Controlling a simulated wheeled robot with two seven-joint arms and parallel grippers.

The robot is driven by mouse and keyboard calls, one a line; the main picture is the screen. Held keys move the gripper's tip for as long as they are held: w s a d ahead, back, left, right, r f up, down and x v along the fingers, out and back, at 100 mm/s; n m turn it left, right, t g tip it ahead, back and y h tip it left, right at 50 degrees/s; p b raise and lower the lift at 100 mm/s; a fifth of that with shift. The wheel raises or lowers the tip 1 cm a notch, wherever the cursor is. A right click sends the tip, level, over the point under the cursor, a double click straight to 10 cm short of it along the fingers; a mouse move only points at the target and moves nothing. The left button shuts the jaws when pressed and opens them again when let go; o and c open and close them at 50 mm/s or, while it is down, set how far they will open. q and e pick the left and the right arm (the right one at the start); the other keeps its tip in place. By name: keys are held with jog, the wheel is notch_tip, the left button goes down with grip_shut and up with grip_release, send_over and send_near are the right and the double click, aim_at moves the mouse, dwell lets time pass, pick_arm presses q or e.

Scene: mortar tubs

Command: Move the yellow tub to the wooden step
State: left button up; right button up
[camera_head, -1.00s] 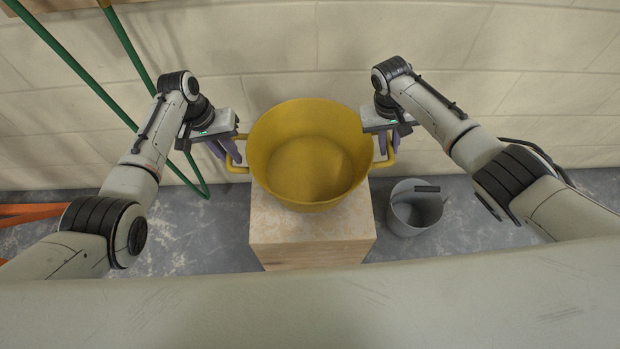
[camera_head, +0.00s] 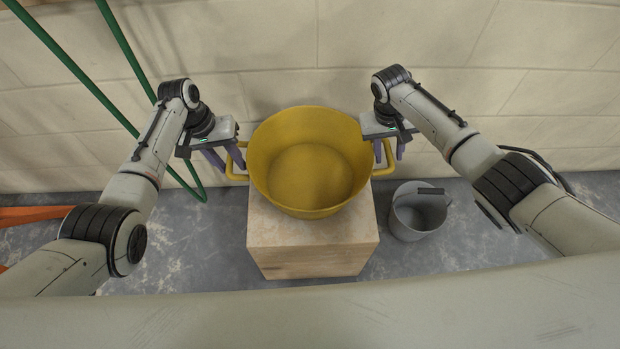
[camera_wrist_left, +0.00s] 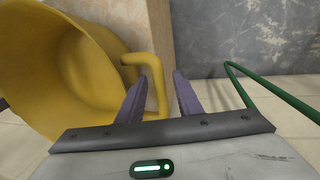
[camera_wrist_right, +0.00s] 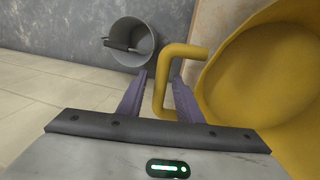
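The yellow tub (camera_head: 310,200) stands upright on the wooden step (camera_head: 312,262), towards the back of its top. My left gripper (camera_head: 224,158) is open at the tub's left handle (camera_wrist_left: 155,75), with one finger inside the loop and one outside. My right gripper (camera_head: 391,152) is open at the right handle (camera_wrist_right: 166,72), also with a finger on each side of the bar. Gaps show between fingers and handles in both wrist views. The tub also fills the left of the left wrist view (camera_wrist_left: 50,70) and the right of the right wrist view (camera_wrist_right: 270,85). It looks empty.
A grey bucket (camera_head: 420,215) stands on the floor right of the step. Green poles (camera_head: 75,75) lean at the left by the block wall (camera_head: 430,40). An orange object (camera_head: 30,215) lies at the far left. Bare floor shows left of the step.

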jog(key=shift+a+r, duration=0.1)
jog(key=shift+r, duration=0.05)
pick_arm(q)
notch_tip(320, 180, up, 12)
jog(key=a, duration=0.2)
jog(key=shift+a+f, duration=0.15)
jog(key=shift+a, duration=0.05)
pick_arm(e)
notch_tip(320, 180, up, 12)
jog(key=a, duration=0.2)
jog(key=shift+f, duration=0.2)
jog(key=shift+a+f, duration=0.1)
